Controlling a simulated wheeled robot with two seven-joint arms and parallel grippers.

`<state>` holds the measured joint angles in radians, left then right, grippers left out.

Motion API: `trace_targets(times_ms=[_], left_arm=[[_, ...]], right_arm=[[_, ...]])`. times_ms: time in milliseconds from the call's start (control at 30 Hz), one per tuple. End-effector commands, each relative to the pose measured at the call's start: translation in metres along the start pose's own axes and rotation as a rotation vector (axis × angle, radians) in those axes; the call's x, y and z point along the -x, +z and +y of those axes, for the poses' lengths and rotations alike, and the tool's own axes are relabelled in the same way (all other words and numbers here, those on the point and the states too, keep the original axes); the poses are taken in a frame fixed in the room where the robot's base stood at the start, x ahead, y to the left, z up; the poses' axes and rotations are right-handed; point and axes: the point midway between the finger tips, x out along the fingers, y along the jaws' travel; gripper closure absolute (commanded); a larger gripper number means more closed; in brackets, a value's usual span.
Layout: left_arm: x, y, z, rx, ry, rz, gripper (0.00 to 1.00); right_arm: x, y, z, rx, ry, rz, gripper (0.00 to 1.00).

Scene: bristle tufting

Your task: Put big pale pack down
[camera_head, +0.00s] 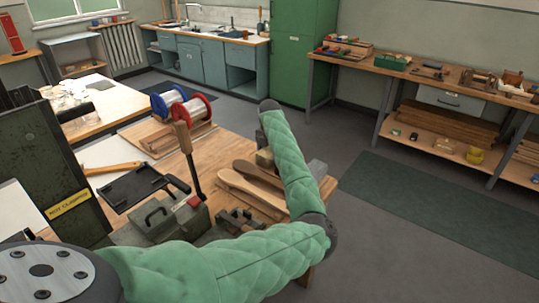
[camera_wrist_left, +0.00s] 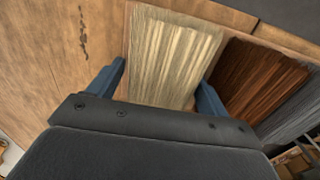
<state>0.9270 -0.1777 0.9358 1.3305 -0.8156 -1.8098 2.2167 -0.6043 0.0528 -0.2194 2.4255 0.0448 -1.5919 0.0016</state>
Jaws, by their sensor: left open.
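In the left wrist view, a big pale pack (camera_wrist_left: 172,50) of straight bristles lies in a wooden bay. My left gripper (camera_wrist_left: 162,74) is open, with one blue finger at each side of the pack's near end. I cannot tell whether the fingers touch it. The gripper body hides the pack's near end. In the head view, my green padded left arm reaches over the workbench, and I cannot make out its gripper or the pale pack. My right gripper is not in view.
A reddish-brown bristle pack (camera_wrist_left: 262,75) and a dark grey one (camera_wrist_left: 292,112) lie right of the pale pack. The workbench (camera_head: 232,150) carries wooden paddles (camera_head: 250,190), a grey-green metal box (camera_head: 160,220) and red and blue spools (camera_head: 182,108). Bare wood lies left of the pale pack.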

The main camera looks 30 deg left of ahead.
Motion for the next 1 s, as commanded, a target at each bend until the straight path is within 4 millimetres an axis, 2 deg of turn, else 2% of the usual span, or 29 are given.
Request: trace_targets(times_ms=[133,233,700,833,1000], left_arm=[[0.006,0.0,0.0,0.0,0.0,-0.001,0.22],[0.018,0.001,0.0,0.001,0.001,-0.003,0.22],[0.102,0.0,0.0,0.0,0.001,-0.002,0.22],[0.115,0.001,0.0,0.0,0.001,-0.002,0.22],[0.122,0.0,0.0,0.0,0.0,0.0,0.22]], right_arm=[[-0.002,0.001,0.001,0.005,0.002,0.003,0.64],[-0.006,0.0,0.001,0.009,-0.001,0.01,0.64],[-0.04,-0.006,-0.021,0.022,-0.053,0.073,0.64],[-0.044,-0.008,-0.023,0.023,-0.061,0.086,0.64],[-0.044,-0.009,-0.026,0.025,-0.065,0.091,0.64]])
